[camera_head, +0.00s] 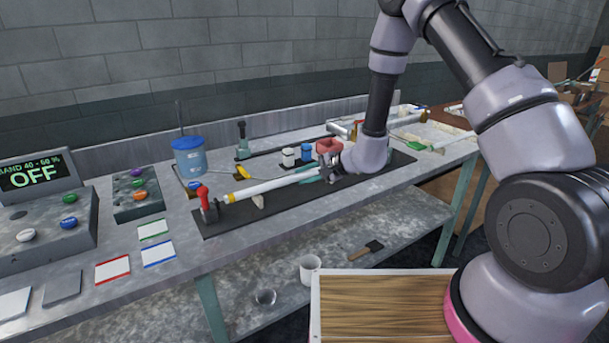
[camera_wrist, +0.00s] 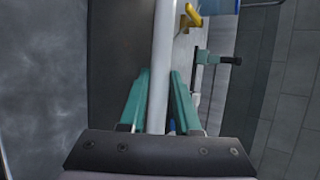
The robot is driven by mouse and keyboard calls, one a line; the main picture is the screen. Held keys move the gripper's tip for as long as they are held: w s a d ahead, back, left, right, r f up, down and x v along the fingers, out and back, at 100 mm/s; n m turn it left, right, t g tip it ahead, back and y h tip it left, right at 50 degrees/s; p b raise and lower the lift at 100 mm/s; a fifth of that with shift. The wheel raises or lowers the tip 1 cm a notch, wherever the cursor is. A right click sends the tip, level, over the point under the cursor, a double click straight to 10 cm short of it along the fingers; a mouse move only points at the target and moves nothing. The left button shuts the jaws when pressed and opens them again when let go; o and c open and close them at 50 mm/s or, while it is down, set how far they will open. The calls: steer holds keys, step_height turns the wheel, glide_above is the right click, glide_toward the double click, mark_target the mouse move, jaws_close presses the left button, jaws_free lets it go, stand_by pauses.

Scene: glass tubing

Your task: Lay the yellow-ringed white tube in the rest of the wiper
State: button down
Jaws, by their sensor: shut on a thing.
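The white tube (camera_head: 270,186) has a yellow ring (camera_head: 229,198) near its left end and slants across a long dark mat (camera_head: 240,223) on the bench. Its left end is beside a small red-handled clamp (camera_head: 206,204); I cannot tell whether they touch. A small pale block (camera_head: 258,201) stands under or just in front of the tube. My gripper (camera_head: 320,175) is at the tube's right part. In the wrist view the teal fingers (camera_wrist: 160,88) are shut on the tube (camera_wrist: 164,40), one on each side. I cannot tell for certain which part is the wiper's rest.
A button box (camera_head: 136,196) and a console reading OFF (camera_head: 45,225) are at left.

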steer(key=shift+f, duration=0.25)
steer(key=c, duration=0.6)
jaws_free()
steer(key=shift+r, duration=0.1)
